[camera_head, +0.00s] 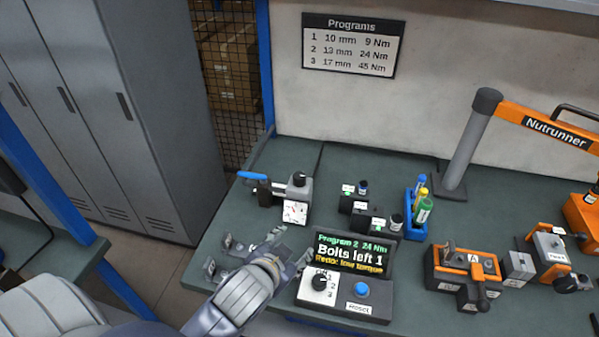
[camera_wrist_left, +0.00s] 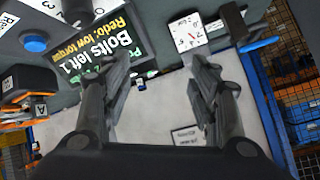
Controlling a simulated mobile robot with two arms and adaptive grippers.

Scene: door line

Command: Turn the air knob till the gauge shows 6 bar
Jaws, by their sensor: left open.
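The air unit stands at the back left of the bench, with a black air knob (camera_head: 299,179) on top and a square white gauge (camera_head: 295,212) on its front. The gauge also shows in the left wrist view (camera_wrist_left: 187,31), with a thin red needle; I cannot read its value for sure. My left gripper (camera_head: 290,248) is in front of the unit, nearer me, apart from gauge and knob. In the left wrist view its two fingers (camera_wrist_left: 164,88) are spread with nothing between them. My right gripper is not in view.
A blue lever (camera_head: 251,175) sticks out left of the air unit. Right of my gripper stands a control box with a screen (camera_head: 350,255), a selector dial (camera_head: 320,283) and a blue button (camera_head: 362,288). Small dark blocks (camera_head: 355,202) stand right of the unit.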

